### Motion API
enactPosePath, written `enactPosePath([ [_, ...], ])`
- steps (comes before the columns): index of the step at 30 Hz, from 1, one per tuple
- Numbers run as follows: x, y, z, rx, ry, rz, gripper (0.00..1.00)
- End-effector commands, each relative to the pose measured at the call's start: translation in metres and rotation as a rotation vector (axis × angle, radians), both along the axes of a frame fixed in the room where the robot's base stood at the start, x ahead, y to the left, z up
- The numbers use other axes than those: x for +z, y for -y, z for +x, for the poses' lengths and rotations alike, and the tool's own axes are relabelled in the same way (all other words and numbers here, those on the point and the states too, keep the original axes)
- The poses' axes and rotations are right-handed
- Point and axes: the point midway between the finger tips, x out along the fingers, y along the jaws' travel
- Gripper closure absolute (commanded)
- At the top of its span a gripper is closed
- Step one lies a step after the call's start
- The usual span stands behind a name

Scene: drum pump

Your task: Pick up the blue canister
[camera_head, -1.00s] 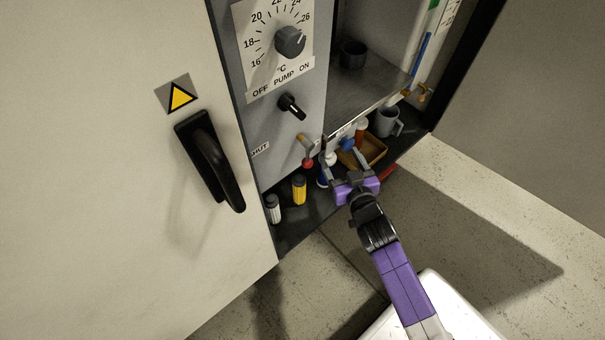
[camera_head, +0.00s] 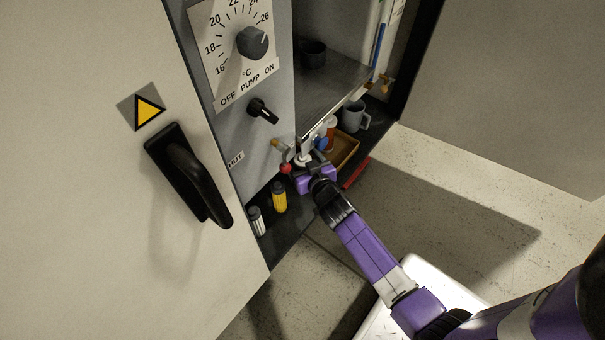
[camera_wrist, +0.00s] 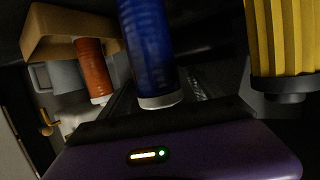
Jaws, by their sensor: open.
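The blue canister (camera_wrist: 148,50) stands out in the wrist view at the top middle, with a pale band at its lower visible end. It is directly in front of my gripper's purple body. My gripper is open.
A yellow canister (camera_head: 279,197) and a white one (camera_head: 256,221) stand left of my gripper. An orange bottle (camera_wrist: 92,70) is beside a brown tray (camera_head: 345,158). A grey mug (camera_head: 355,116) stands farther back.

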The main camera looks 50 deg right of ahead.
Motion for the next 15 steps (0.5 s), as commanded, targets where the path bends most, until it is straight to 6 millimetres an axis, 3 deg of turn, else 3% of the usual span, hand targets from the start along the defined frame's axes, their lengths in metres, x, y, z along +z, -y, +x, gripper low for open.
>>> enactPosePath([
  [11,-0.0025,0.0043,0.0093,0.001,0.0,0.0,0.28],
  [15,-0.0025,0.0043,0.0092,0.001,0.0,0.0,0.55],
])
